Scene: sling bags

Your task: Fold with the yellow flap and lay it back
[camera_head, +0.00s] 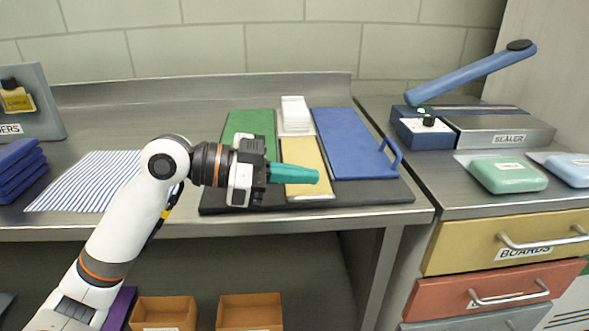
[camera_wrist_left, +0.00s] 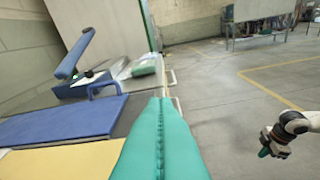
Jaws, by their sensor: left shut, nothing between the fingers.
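The yellow flap (camera_head: 303,155) lies flat in the middle of the dark folding board (camera_head: 365,193), between a green panel (camera_head: 253,124) and a blue panel (camera_head: 348,140) with a raised loop handle. A white folded stack (camera_head: 294,112) sits at its far end. My left gripper (camera_head: 317,176) is shut and empty, its teal fingers pointing right across the near part of the yellow flap, hiding some of it. In the left wrist view the fingers (camera_wrist_left: 162,105) are together, with the yellow flap (camera_wrist_left: 65,160) at lower left. My right gripper (camera_wrist_left: 275,145) shows small at right, its jaw state unclear.
A striped cloth (camera_head: 85,180) and blue folded stacks (camera_head: 20,170) lie left. A sealer (camera_head: 490,128) with a raised blue arm stands right, near a green packet (camera_head: 507,175). Drawers (camera_head: 510,242) are below. Bare counter lies behind the board.

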